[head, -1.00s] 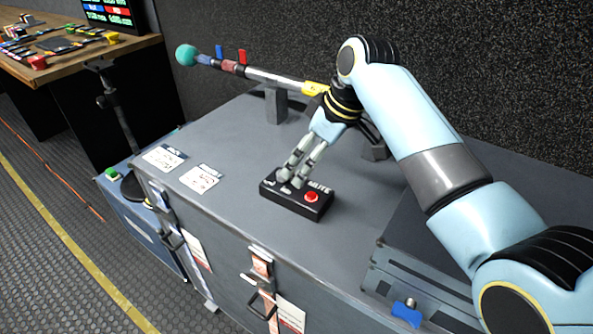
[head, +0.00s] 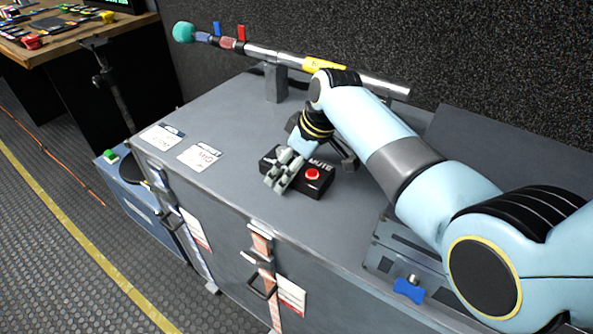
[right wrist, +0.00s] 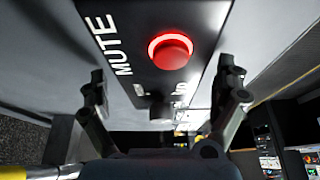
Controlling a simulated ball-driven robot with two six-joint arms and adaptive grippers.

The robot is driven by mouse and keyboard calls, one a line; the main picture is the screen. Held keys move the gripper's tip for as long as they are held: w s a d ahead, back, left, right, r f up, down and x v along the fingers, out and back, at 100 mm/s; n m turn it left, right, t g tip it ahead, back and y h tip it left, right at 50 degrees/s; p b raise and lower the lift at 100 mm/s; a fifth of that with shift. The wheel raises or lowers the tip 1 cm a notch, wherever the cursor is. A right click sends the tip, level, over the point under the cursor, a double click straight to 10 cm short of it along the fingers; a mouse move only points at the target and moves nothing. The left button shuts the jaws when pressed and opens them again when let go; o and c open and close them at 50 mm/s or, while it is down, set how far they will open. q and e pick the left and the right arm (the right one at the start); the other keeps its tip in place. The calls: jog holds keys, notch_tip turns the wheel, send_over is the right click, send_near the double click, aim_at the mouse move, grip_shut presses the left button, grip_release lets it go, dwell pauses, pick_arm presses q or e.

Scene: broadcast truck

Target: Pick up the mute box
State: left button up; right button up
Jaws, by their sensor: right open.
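The mute box (head: 318,185) is a small black box with a red button and white lettering, lying on top of a grey case. In the right wrist view the mute box (right wrist: 140,62) fills the upper middle, with its red button and a small knob facing the camera. My right gripper (head: 277,186) is over the left part of the box in the head view and hides that part. In the wrist view its fingers are apart, one to each side of the box, with nothing held. I cannot tell whether they touch it. My left gripper is not in view.
The grey case (head: 226,130) has two paper cards on its left end. A boom pole (head: 262,52) with a teal tip rests on a stand behind my right arm. A smaller grey case (head: 415,262) with a blue knob stands at right. A dark wall rises behind.

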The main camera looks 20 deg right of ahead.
jog(key=c, duration=1.4)
jog(key=shift+c, duration=0.4)
jog(key=shift+r, duration=0.15)
